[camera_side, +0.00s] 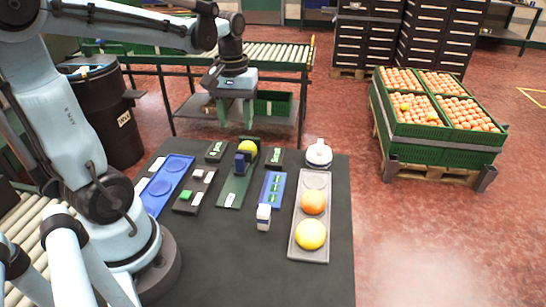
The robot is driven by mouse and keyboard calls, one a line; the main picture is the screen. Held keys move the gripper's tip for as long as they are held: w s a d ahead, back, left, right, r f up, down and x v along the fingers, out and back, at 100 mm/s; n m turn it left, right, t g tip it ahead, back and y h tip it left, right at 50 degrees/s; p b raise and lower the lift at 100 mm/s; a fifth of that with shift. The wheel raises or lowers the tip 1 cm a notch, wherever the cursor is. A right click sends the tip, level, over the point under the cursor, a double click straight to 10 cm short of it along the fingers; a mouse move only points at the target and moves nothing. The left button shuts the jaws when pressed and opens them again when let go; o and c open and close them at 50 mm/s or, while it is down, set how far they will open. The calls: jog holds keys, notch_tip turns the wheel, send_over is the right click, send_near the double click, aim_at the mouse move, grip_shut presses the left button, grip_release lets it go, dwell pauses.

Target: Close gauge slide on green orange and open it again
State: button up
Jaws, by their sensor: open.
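The yellow-green orange (249,147) sits at the far end of a dark green gauge (233,188) on the dark table. A blue block (240,163), which looks like the gauge slide, stands upright right in front of it and hides its lower part. I cannot tell whether the slide touches the fruit. My gripper (235,119) points down, open and empty, above and slightly left of the fruit, apart from both fruit and slide.
A grey tray (325,183) at the right holds an orange and a yellow fruit. A white round device (318,152) stands behind it. A blue tray (154,207), a dark block holder (184,207), a blue labelled plate (266,196) and a small white bottle (264,217) flank the gauge.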

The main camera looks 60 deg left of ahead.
aim_at(239, 157)
jog(key=shift+f, duration=5.95)
grip_shut()
